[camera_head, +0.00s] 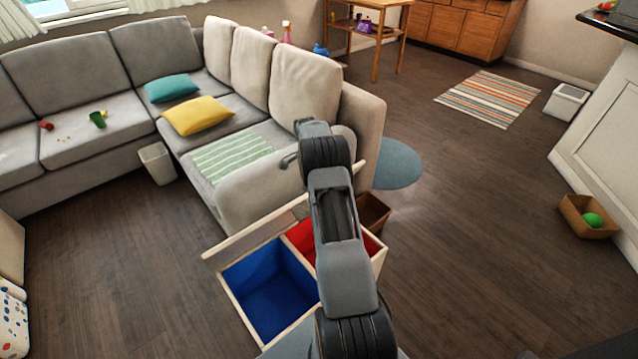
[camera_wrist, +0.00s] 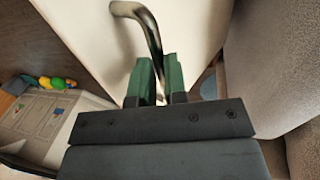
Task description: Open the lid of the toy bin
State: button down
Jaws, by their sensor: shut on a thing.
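The toy bin (camera_head: 232,299) stands on the floor beside the sofa's end, with a blue and a red compartment showing from above. Its pale wooden lid (camera_head: 250,235) shows almost edge-on, raised along the bin's sofa side, so the compartments are uncovered. In the wrist view the lid's cream face (camera_wrist: 88,30) fills the middle, with a curved dark metal handle (camera_wrist: 140,14) on it. My gripper (camera_wrist: 159,68) has its green fingers shut on the handle. In the head view my arm covers part of the red compartment and the lid.
The grey sofa (camera_head: 305,90) stands close behind the lid. A small brown box (camera_head: 373,211) adjoins the bin's far side. A basket (camera_head: 577,223) with a green ball lies at right. A pale waste bin (camera_head: 157,163) stands by the sofa. The floor at right is mostly clear.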

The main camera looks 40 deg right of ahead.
jog(key=shift+w+a+f, duration=0.15)
jog(key=shift+w+f, duration=0.1)
jog(key=shift+w, duration=0.6)
jog(key=c, duration=1.6)
grip_release()
jog(key=shift+a+f, duration=0.1)
jog(key=shift+o, duration=0.9)
jog(key=shift+w+f, duration=0.1)
jog(key=shift+w, duration=0.1)
jog(key=shift+o, duration=1.3)
jog(key=shift+s+r, duration=0.1)
jog(key=shift+r, duration=0.15)
jog(key=shift+d, duration=0.2)
jog(key=shift+r, duration=0.15)
jog(key=p+v, duration=0.2)
jog(key=v, duration=1.1)
jog(key=shift+r+p, duration=0.25)
jog(key=shift+p, duration=0.15)
